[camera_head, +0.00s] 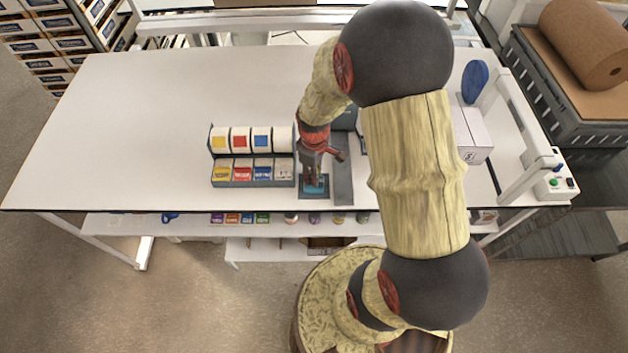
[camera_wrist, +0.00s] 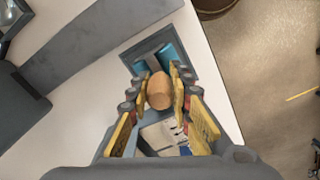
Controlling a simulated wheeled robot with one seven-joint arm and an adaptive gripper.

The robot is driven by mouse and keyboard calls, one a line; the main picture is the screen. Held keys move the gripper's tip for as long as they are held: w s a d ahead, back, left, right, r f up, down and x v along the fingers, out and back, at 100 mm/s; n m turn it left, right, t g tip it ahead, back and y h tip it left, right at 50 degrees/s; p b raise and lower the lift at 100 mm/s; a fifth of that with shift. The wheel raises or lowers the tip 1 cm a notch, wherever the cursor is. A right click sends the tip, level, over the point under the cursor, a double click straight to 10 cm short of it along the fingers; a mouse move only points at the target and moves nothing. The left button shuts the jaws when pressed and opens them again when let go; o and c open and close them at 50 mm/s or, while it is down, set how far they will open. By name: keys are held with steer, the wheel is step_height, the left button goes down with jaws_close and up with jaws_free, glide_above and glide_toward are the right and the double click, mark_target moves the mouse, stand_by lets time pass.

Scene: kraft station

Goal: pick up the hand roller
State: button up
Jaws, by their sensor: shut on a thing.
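My gripper (camera_head: 313,176) points down at the front edge of the white table. In the wrist view its two yellow-padded fingers (camera_wrist: 160,74) are closed on both sides of a rounded wooden handle (camera_wrist: 159,92), which looks like that of the hand roller. The rest of the roller is mostly hidden by the handle and fingers. Beneath is a grey tray with a blue inside (camera_head: 322,189), whose grey rim also shows in the wrist view (camera_wrist: 184,40). I cannot tell whether the roller touches the tray.
A grey rack (camera_head: 238,184) with white rolls and small coloured boxes stands just left of my gripper. A long grey strip (camera_head: 342,170) lies close on the right. The table's left side is clear.

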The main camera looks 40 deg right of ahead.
jaws_close()
steer(key=shift+r, duration=0.15)
steer(key=shift+r, duration=0.25)
step_height(320, 180, up, 2)
steer(key=shift+w+r, duration=0.1)
steer(key=s+d+r, duration=0.1)
steer(key=s+r, duration=0.9)
steer(key=s, duration=0.4)
steer(key=shift+s+p, duration=0.15)
steer(key=shift+p, duration=0.2)
